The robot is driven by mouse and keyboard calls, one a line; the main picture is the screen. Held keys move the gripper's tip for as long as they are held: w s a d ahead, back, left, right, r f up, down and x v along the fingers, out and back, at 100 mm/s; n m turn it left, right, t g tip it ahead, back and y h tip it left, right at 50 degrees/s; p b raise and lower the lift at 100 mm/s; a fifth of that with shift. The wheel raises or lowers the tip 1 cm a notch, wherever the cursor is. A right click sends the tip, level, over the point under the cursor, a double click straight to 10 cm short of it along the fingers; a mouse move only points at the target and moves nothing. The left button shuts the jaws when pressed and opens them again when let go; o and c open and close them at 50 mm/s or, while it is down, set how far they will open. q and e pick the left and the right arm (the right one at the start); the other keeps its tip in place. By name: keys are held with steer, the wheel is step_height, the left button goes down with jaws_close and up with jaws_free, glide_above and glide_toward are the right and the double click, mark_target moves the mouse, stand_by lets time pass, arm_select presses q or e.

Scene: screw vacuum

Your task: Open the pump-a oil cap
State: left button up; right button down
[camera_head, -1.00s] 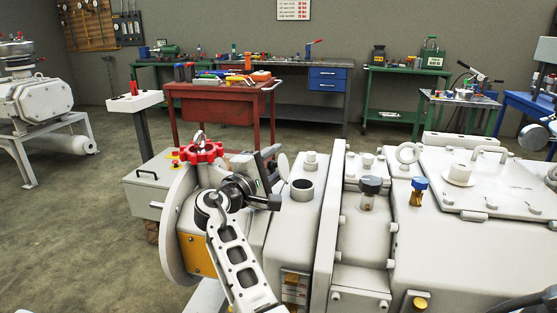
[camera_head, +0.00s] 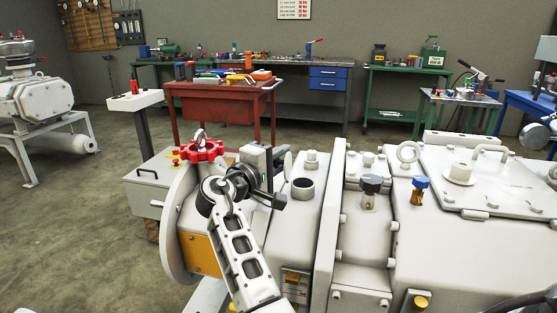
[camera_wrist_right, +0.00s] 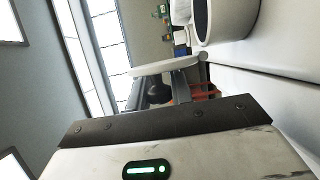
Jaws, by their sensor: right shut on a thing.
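The large cream pump (camera_head: 300,225) fills the front of the head view. On its top an upright round oil port (camera_head: 302,187) stands open, with a dark inside. Its rim also shows at the top of the right wrist view (camera_wrist_right: 228,18). My right gripper (camera_head: 275,178) is just left of the port, with its dark fingers shut on the oil cap (camera_head: 287,163). The cap is a pale disc seen nearly edge-on, apart from the port. In the right wrist view the disc (camera_wrist_right: 165,66) sits at the fingers, which partly hide its dark stem. My left gripper is out of view.
A red handwheel (camera_head: 203,150) stands just behind my right arm. A dark knob (camera_head: 370,184) and a blue-topped brass fitting (camera_head: 419,186) rise from the pump's right part. A red tool cart (camera_head: 222,105) stands behind, with open floor to the left.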

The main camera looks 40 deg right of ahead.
steer(key=c, duration=1.3)
jaws_free()
steer(key=shift+o, duration=0.2)
steer(key=shift+a, duration=0.1)
steer(key=v, duration=1.5)
steer(key=shift+s+a, duration=0.2)
steer(key=shift+a, duration=0.1)
